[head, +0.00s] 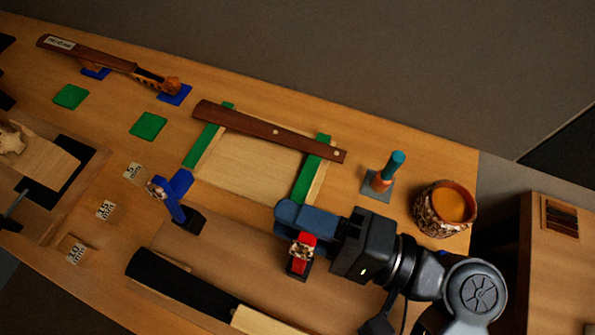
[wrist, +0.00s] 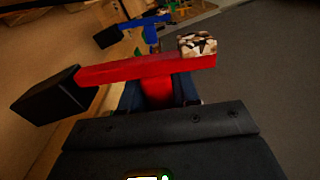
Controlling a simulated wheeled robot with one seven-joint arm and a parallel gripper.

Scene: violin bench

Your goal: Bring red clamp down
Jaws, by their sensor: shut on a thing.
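The red clamp (head: 299,266) is in the lower middle of the head view, with a patterned knob and a black foot. In the wrist view the red clamp (wrist: 120,69) lies across the jaws, black block at left and patterned knob at right. My gripper (head: 296,218) is shut on its red body; the dark blue fingers partly hide it. In the wrist view my gripper (wrist: 158,92) shows behind the clamp. I cannot tell whether the foot touches anything below.
A blue clamp (head: 178,187) stands to the left. A wooden frame with green strips (head: 311,166) and a dark brown bar (head: 260,128) lies behind. A patterned pot (head: 432,214) and a teal-topped tool (head: 391,165) stand at right. A long black piece (head: 180,281) lies in front.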

